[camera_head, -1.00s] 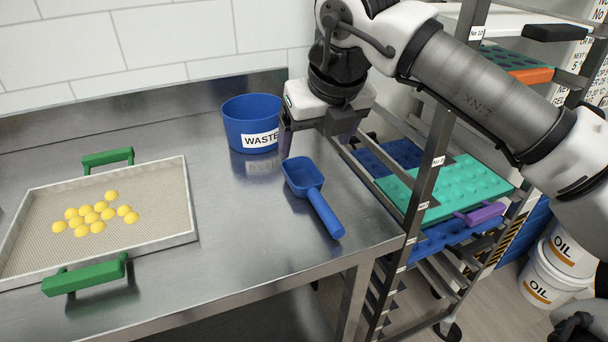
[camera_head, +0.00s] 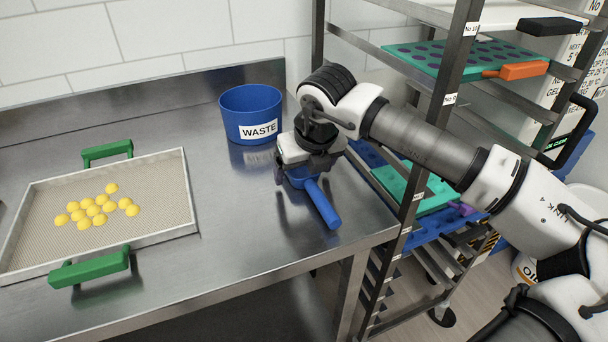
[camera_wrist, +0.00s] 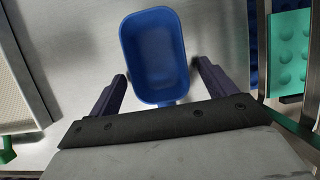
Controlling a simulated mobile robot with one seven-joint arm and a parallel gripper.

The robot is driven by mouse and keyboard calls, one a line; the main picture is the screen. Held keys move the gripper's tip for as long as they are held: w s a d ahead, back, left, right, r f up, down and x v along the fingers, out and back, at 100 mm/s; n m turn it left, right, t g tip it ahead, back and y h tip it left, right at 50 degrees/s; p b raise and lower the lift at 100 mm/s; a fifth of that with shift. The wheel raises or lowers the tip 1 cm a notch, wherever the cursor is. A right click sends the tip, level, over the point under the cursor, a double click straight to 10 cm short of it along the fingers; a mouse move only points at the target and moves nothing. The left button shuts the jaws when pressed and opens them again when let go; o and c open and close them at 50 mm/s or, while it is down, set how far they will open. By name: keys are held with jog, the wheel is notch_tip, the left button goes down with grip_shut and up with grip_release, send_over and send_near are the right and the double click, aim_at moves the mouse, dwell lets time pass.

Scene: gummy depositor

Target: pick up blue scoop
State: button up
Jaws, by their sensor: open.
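The blue scoop (camera_head: 323,205) lies on the steel table near its right end, its handle pointing toward the front edge. My gripper (camera_head: 296,180) is low over the scoop's bowl and hides most of it in the head view. In the wrist view the scoop's bowl (camera_wrist: 153,55) shows from above, and its handle is hidden under the gripper body. My gripper (camera_wrist: 155,85) is open, one finger on each side of the bowl's near end. A gap shows between each finger and the scoop.
A blue WASTE bin (camera_head: 251,113) stands behind the scoop. A tray (camera_head: 160,228) with several yellow gummies and green handles lies at left. A rack (camera_head: 433,160) with teal and blue moulds stands close at right. The table between tray and scoop is clear.

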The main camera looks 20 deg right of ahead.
jog(key=shift+w+f, duration=0.15)
jog(key=shift+f, duration=0.1)
jog(key=c, duration=1.1)
jog(key=shift+o, duration=0.2)
